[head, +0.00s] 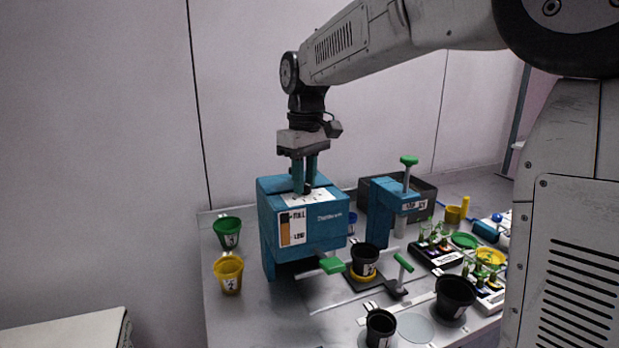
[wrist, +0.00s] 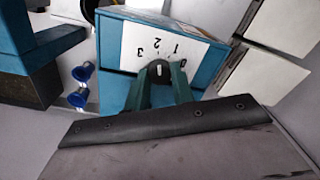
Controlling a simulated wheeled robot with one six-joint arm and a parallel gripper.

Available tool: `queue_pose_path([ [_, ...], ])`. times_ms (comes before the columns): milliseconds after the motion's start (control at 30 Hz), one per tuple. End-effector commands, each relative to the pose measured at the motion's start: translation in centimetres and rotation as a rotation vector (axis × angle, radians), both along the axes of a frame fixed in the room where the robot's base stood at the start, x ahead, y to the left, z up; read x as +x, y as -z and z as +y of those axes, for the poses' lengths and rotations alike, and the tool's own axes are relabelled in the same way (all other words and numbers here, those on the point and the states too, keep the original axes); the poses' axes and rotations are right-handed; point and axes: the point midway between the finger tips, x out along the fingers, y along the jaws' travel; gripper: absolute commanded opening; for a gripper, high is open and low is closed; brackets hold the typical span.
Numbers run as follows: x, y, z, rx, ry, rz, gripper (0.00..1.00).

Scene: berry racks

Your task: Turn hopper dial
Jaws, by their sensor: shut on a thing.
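The blue hopper (head: 325,234) stands at the back left of the table. A white label with FULL and LOW marks is on its front. A white dial plate (wrist: 135,40) with the numbers 0 to 3 lies on its top. The dark dial (wrist: 158,71) with a white pointer mark sits at the plate's edge. My gripper (head: 304,188) points straight down at the hopper top. In the wrist view its green fingers (wrist: 160,80) are shut on the dial, one on each side. The fingers hide part of the dial.
A blue press (head: 380,205) with a green-topped plunger stands right of the hopper. A black pot (head: 364,260) sits in front, near green handles. A green pot (head: 228,232) and a yellow pot (head: 229,272) stand at left. Seedling trays (head: 437,256) are at right.

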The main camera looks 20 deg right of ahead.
Motion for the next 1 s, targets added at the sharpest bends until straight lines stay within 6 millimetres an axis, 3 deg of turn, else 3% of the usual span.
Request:
queue_pose_path([
  [467,-0.2,0.2,0.0,-0.001,-0.013,0.009,0.01],
  [500,-0.2,0.2,-0.1,-0.001,-0.013,0.009,0.3],
  [567,-0.2,0.2,0.0,-0.002,-0.013,0.008,0.46],
  [867,-0.1,-0.1,-0.1,-0.001,-0.012,0.002,0.46],
  [1000,0.0,-1.5,-0.1,-0.001,-0.012,0.0,0.46],
])
